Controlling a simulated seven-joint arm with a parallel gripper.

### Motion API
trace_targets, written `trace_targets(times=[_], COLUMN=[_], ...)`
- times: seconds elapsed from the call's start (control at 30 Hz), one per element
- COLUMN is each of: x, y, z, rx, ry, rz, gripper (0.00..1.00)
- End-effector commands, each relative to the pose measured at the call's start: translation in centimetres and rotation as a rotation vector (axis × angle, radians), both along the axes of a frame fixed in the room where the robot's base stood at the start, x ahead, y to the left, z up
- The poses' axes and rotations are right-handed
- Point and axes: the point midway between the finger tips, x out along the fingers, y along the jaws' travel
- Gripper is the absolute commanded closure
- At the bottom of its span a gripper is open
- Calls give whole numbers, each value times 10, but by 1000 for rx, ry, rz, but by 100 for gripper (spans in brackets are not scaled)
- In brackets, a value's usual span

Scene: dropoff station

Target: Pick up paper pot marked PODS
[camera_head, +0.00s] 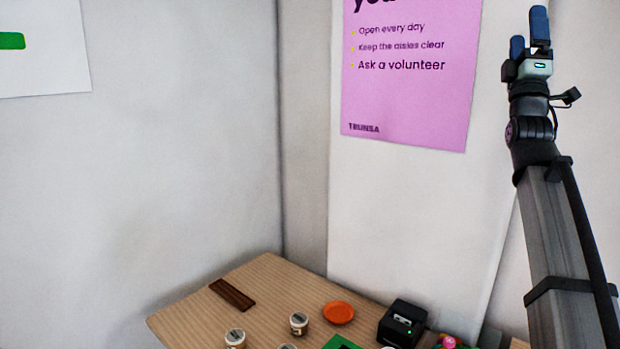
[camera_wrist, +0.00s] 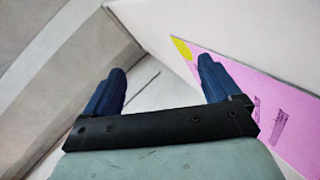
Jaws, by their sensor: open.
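Two small pale pots with dark tops stand on the wooden table in the head view, a left pot (camera_head: 235,338) and a right pot (camera_head: 299,323). A third similar top (camera_head: 288,347) is cut off by the bottom edge. Their markings are too small to read, so I cannot tell which one says PODS. My gripper (camera_head: 530,30) is raised high at the upper right, pointing up, far above the table. In the wrist view its two blue fingers (camera_wrist: 160,88) are spread apart with nothing between them. No pot shows in the wrist view.
The table (camera_head: 187,318) holds a dark brown slatted strip (camera_head: 232,294), an orange dish (camera_head: 339,312), a green item (camera_head: 341,343) and a black box-shaped device (camera_head: 402,323). Pink and green items (camera_head: 449,342) lie at its right. Walls with a pink poster (camera_head: 410,75) stand behind.

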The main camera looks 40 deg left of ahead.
Motion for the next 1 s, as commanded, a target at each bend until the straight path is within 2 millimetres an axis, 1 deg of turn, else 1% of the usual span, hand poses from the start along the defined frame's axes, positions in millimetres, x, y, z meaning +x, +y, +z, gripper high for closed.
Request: trace_targets(times=[0.03, 0.17, 0.27, 0.37, 0.4, 0.47, 0.5, 0.57, 0.6, 0.67, 0.7, 0.77, 0.8, 0.87, 0.9, 0.97, 1.0], x=[6, 26, 40, 54, 58, 63, 66, 66, 63, 58, 53, 41, 32, 15, 3, -18, -33], y=[16, 49, 79, 118, 136, 166, 185, 215, 235, 262, 278, 303, 318, 338, 350, 367, 377], z=[-10, -38, -65, -102, -121, -153, -176, -212, -237, -274, -299, -337, -362, -400, -425, -461, -485], rx=[-8, -28, -42, -58, -64, -73, -80, -87, -91, -96, -97, -101, -102, -103, -103, -104, -102], ry=[45, 178, 296, 448, 518, 638, 723, 854, 941, 1073, 1162, 1294, 1383, 1516, 1605, 1737, 1824], rz=[33, 115, 185, 266, 302, 359, 394, 443, 472, 508, 527, 548, 558, 563, 559, 546, 530], gripper=[10, 10, 10, 10, 10, 10, 10, 10, 10, 10, 10, 10, 10, 10, 10, 10, 10])
